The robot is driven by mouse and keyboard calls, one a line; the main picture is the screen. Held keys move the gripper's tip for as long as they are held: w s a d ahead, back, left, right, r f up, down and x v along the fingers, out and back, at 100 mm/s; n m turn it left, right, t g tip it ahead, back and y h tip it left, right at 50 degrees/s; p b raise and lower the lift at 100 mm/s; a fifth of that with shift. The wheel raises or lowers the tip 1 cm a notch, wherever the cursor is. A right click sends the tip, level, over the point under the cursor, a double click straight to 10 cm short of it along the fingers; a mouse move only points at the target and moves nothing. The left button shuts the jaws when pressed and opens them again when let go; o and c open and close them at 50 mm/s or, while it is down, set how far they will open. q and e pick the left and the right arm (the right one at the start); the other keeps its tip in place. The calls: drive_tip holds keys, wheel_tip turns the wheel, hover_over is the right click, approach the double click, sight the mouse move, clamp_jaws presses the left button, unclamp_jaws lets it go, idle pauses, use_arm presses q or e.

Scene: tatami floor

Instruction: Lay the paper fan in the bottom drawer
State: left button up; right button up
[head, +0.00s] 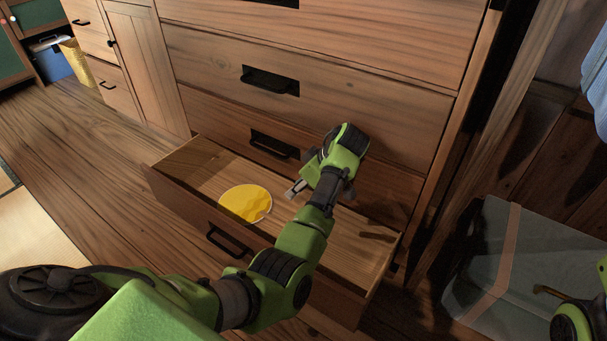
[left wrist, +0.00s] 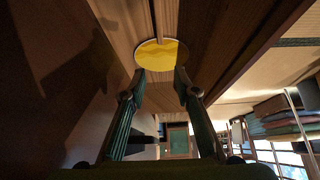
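The yellow paper fan (head: 246,203) lies flat inside the open bottom drawer (head: 186,204), toward its left half. Its round face shows a wavy pattern; I cannot make out its handle in the head view. My left gripper (head: 296,189) is over the drawer, a little right of the fan and apart from it. In the left wrist view the fingers (left wrist: 160,78) are spread with nothing between them, and the fan (left wrist: 157,54) shows beyond the fingertips.
The wooden chest (head: 330,100) rises behind the drawer, its upper drawers shut. A grey-green box (head: 540,262) with a tan strap stands at right. A blue bin (head: 51,60) and a yellow basket (head: 74,58) are far left. The floor left of the drawer is clear.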

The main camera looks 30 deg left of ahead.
use_arm(q)
drive_tip(key=shift+p+v, duration=0.6)
drive_tip(key=shift+v, duration=1.25)
